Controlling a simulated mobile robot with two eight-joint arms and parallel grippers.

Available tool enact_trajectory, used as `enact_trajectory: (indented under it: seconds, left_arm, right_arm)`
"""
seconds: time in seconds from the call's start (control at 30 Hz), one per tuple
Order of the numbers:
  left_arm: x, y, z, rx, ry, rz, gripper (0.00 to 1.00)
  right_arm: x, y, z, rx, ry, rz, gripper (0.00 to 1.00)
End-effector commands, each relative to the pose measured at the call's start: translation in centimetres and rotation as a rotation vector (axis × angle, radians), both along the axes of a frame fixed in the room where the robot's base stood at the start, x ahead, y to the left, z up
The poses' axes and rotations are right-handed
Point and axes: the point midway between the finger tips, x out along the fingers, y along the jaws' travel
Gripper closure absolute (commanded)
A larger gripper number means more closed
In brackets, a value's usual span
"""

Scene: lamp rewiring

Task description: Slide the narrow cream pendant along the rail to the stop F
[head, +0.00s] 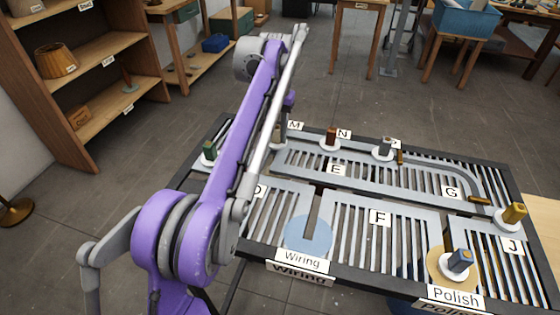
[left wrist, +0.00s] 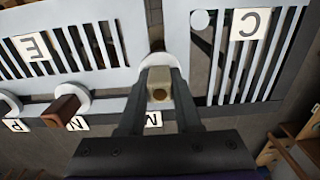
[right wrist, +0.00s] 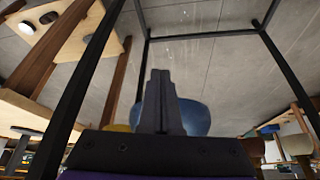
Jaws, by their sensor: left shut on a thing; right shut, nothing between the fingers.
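The narrow cream pendant (left wrist: 158,84) is a small block with a brown round spot on its end and a white disc at its base. It stands at the rail channel beside the M label (left wrist: 153,119). My left gripper (left wrist: 160,74) is shut on it, a finger on each side. In the head view the pendant (head: 277,132) shows partly behind my left arm. The F label (head: 380,218) is on the front middle slotted panel, right of the Wiring disc (head: 307,234). My right gripper (right wrist: 161,75) is shut and empty, and is not seen in the head view.
A yellow block (head: 514,213) stands near J, a blue-grey block (head: 460,260) at Polish. Another green block (head: 209,150) stands at the left edge.

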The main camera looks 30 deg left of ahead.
Motion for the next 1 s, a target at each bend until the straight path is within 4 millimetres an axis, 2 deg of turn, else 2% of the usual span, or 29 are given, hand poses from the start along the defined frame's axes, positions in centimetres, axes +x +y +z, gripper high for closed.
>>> enact_trajectory:
  seconds: [0.5,1.0]
  left_arm:
    - [-5.1,-1.2,-0.1,0.0,0.0,0.001,1.0]
    - [-9.8,-2.3,0.0,0.0,0.0,0.0,1.0]
  right_arm:
    - [-0.3,0.0,-2.1,0.0,0.007,0.0,1.0]
    - [-0.4,0.0,-2.9,0.0,0.009,0.0,1.0]
